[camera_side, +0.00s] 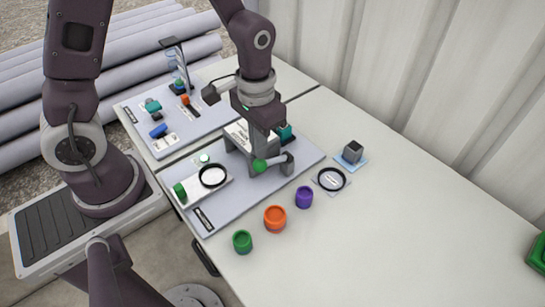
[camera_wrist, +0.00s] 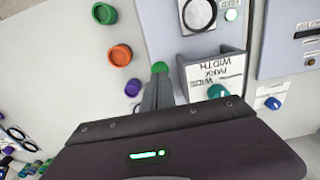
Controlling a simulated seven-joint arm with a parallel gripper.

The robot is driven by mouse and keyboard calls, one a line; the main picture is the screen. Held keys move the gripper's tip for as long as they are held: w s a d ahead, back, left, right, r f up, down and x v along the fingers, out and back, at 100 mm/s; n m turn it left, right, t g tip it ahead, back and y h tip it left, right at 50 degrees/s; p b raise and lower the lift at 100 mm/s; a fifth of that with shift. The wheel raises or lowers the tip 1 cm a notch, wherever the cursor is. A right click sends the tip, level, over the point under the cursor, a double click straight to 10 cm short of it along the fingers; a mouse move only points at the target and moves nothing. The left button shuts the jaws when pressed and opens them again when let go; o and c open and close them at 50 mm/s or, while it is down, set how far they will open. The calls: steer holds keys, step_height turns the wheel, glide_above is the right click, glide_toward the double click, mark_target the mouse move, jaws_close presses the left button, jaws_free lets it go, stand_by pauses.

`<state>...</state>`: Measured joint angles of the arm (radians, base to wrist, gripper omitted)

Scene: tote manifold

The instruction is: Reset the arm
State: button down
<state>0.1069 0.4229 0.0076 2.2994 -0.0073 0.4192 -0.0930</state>
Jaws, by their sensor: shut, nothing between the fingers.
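My gripper (camera_wrist: 158,82) is shut and empty, its two grey fingers together in the wrist view. In the side view its dark hand hangs low over the middle of the grey panel (camera_side: 234,203). A round green knob (camera_wrist: 160,67) shows right at the fingertips in the wrist view; I cannot tell if they touch. The knob also shows below the hand in the side view (camera_side: 259,166), at the end of a short grey piece. A label reading "PARK WIDTH" and "WIDE" (camera_wrist: 214,72) is beside the fingers, with a teal knob (camera_wrist: 218,91) close by.
Green (camera_side: 242,242), orange (camera_side: 275,218) and purple (camera_side: 304,197) cups stand in front of the panel. A black ring (camera_side: 331,179) and a grey cube (camera_side: 352,151) lie to its right. A second panel (camera_side: 150,103) is behind.

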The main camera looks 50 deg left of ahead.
steer(key=s+a+r+t, duration=0.2)
steer(key=s+r+t, duration=0.15)
steer(key=r, duration=0.95)
steer(key=s+r+t, duration=0.2)
steer(key=s+r, duration=0.4)
steer(key=s, duration=0.4)
steer(key=shift+a, duration=0.45)
steer(key=shift+r, duration=0.1)
